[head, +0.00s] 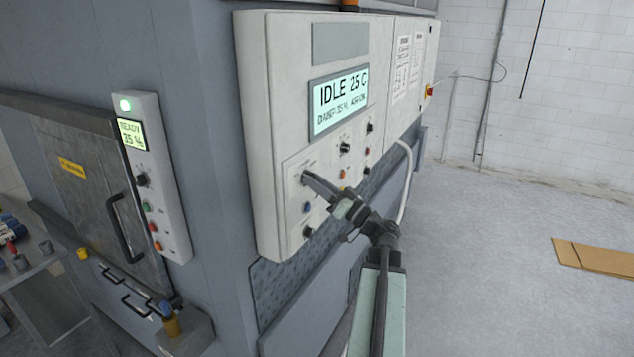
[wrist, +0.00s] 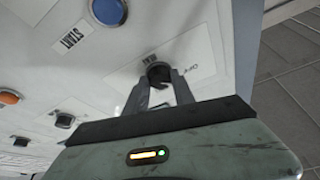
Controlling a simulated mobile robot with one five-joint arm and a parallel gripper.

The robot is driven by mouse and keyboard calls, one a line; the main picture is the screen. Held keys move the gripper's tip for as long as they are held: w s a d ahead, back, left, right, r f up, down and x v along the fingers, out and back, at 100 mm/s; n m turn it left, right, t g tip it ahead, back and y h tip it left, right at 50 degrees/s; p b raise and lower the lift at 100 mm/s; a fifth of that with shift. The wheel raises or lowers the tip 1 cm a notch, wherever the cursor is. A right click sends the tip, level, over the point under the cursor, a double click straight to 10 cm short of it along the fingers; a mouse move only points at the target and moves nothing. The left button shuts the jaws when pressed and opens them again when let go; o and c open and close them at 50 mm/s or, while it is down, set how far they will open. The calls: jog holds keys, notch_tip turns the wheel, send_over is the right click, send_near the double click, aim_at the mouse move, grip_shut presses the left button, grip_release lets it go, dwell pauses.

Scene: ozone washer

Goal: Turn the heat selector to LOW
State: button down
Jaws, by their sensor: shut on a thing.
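My gripper (head: 306,177) reaches the lower left of the white control panel (head: 262,120) in the head view. In the wrist view my gripper (wrist: 160,82) is shut on a dark round knob (wrist: 157,70), with one finger on each side. An "OFF" mark (wrist: 188,71) and another small label stand by this knob. My fingers cover the knob in the head view and partly in the wrist view, so its pointer's direction cannot be told. Other black knobs sit on the panel, one at the middle (head: 344,147) and one upper right (head: 370,127). I cannot read which one is the heat selector.
A blue button (head: 306,207) marked START in the wrist view (wrist: 108,11) is close to the held knob. The display (head: 340,101) reads IDLE 25 C. A hose (head: 405,180) hangs right of the panel. Open floor lies to the right, with flat cardboard (head: 600,260).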

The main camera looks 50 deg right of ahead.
jog(key=m+h+p, duration=0.1)
jog(key=m, duration=0.2)
jog(key=m+h, duration=0.2)
jog(key=m, duration=0.2)
jog(key=shift+a+r+g+p, duration=0.15)
jog(key=shift+g+p, duration=0.2)
jog(key=shift+g, duration=0.05)
jog(key=shift+m+h, duration=0.3)
jog(key=c, duration=1.1)
grip_release()
jog(key=shift+o, duration=0.2)
jog(key=shift+s, duration=0.1)
